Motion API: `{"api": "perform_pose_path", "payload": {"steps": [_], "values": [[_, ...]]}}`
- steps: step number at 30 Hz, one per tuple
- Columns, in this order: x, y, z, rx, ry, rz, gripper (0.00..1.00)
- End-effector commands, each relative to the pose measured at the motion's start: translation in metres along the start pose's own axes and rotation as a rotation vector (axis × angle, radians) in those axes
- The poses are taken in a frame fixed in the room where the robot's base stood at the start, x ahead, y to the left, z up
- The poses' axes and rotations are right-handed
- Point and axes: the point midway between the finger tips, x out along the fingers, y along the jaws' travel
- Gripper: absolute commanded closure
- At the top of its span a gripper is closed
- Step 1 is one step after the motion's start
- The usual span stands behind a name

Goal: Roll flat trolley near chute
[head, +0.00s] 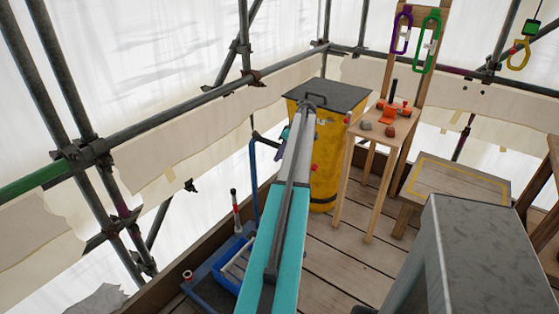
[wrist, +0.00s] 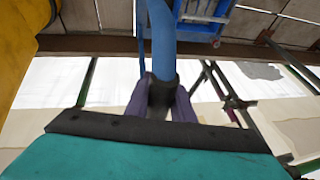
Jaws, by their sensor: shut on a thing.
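The flat trolley (head: 205,290) is a low blue deck at the lower left of the head view, with an upright blue handle (head: 255,185). The chute (head: 328,150) is a yellow body with a dark lid, beyond the trolley and to its right. My gripper (head: 281,142) is mostly hidden behind my arm in the head view. In the wrist view my gripper's purple fingers (wrist: 160,105) are shut around the dark grip of the blue handle (wrist: 162,45). The chute's yellow side (wrist: 20,45) shows at the left there. My arm hides part of the trolley.
A blue slatted item (head: 232,262) sits at the trolley. A wooden stand (head: 375,130) with orange and small items is right of the chute. A low wooden table (head: 455,190) stands further right. Scaffold poles and boards line the left edge.

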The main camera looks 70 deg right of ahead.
Motion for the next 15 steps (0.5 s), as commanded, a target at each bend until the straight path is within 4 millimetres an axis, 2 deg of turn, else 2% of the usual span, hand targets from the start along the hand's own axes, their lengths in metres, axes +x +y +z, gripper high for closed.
{"api": "perform_pose_path", "payload": {"steps": [4, 14, 15], "values": [[0.0003, 0.0059, -0.0016, -0.002, 0.003, 0.002, 1.00], [-0.0020, 0.0060, -0.0019, -0.001, 0.002, 0.001, 1.00], [-0.0020, 0.0060, -0.0018, -0.001, 0.002, 0.001, 0.73]]}}
